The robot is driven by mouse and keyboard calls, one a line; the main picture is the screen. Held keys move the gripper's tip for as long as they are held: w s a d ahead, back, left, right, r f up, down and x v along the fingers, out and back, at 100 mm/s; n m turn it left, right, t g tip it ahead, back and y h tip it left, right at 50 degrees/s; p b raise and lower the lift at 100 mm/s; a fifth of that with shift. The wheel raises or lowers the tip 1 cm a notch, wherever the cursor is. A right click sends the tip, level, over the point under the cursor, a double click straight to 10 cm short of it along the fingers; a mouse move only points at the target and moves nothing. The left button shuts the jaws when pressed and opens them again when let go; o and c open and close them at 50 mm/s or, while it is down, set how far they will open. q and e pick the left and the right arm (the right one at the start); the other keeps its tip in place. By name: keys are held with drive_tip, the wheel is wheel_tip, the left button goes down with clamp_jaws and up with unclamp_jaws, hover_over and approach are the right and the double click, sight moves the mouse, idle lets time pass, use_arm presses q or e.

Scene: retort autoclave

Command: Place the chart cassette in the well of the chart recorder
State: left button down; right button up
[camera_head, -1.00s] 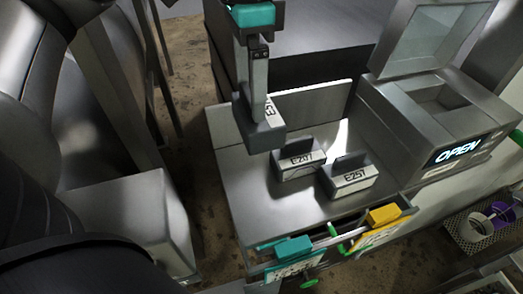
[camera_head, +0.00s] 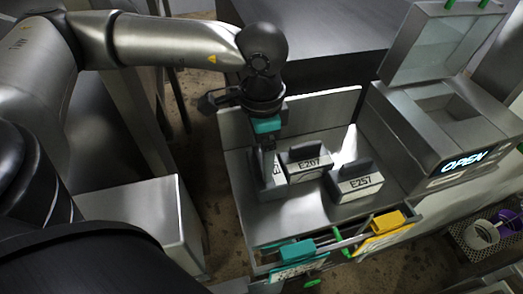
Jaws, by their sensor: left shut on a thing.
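The chart recorder (camera_head: 412,130) stands at the right with its glass lid (camera_head: 440,45) raised and its display lit "OPEN". Its well (camera_head: 447,108) is open on top and looks empty. My left gripper (camera_head: 266,153) points down over the left of the steel tray and is shut on a grey cassette (camera_head: 277,178). That cassette's label is turned sideways and partly hidden, so I cannot read it fully. I cannot tell whether it touches the tray. Cassettes E207 (camera_head: 309,166) and E257 (camera_head: 356,184) stand upright to its right. My right gripper is out of view.
The steel tray (camera_head: 290,215) has a raised back wall (camera_head: 330,113). A mesh basket (camera_head: 478,245) holds a purple item at the lower right.

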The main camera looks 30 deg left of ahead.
use_arm(q)
drive_tip(key=shift+f, duration=0.2)
unclamp_jaws()
drive_tip(key=shift+r, duration=0.1)
